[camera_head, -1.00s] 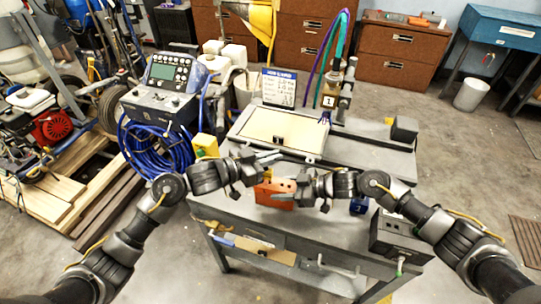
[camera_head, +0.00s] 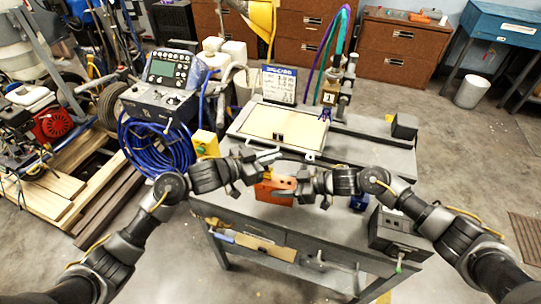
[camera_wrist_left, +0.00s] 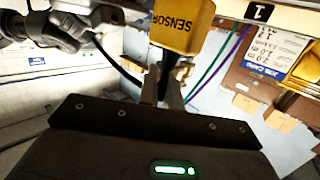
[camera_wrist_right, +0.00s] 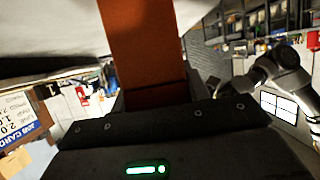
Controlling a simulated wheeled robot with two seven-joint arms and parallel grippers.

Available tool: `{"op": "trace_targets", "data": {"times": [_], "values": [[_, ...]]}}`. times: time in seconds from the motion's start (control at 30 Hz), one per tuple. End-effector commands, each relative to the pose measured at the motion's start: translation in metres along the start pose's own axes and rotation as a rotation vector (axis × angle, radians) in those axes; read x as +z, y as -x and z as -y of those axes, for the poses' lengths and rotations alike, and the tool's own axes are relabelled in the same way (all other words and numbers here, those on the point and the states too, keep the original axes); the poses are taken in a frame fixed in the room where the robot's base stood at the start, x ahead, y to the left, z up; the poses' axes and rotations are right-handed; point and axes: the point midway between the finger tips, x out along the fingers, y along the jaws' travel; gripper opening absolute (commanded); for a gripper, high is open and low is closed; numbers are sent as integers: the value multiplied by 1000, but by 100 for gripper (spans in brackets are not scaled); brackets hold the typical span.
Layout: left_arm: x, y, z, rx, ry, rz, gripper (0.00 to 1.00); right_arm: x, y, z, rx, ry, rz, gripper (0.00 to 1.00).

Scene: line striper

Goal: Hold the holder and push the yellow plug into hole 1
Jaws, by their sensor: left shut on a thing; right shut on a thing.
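The orange holder (camera_head: 272,193) is in the middle of the head view, near the table's front edge. My right gripper (camera_head: 298,188) is shut on its right end; the orange body fills the top of the right wrist view (camera_wrist_right: 147,45). In the left wrist view a yellow plug marked SENSOR (camera_wrist_left: 183,27) is just beyond the fingertips, with a dark stem between them. My left gripper (camera_head: 268,158) is shut on this plug, above and behind the holder. The plug is mostly hidden in the head view. I cannot read which hole is hole 1.
A grey table (camera_head: 345,228) carries a shallow light tray (camera_head: 285,128), a job card (camera_head: 279,85) and a post tagged 1 (camera_head: 329,98). A yellow box (camera_head: 205,143) is behind my left wrist. A dark box (camera_head: 398,236) stands at the front right, below my right arm.

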Motion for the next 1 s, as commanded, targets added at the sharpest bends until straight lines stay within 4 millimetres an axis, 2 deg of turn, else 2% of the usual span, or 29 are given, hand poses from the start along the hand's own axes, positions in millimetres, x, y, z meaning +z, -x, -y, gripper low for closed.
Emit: {"op": "trace_targets", "data": {"times": [0.7, 0.73, 0.9, 1.0], "values": [[11, -2, 0, 0, 1, 0, 0, 0, 0, 0, -1, -1, 0, 8], [11, -2, 0, 0, 0, 0, 9, 0, 0, 0, -1, -1, 0, 8], [11, -2, 0, 0, 0, 0, 31, 0, 0, 0, -1, -1, 0, 8], [11, -2, 0, 0, 0, 0, 32, 0, 0, 0, -1, -1, 0, 8]]}}
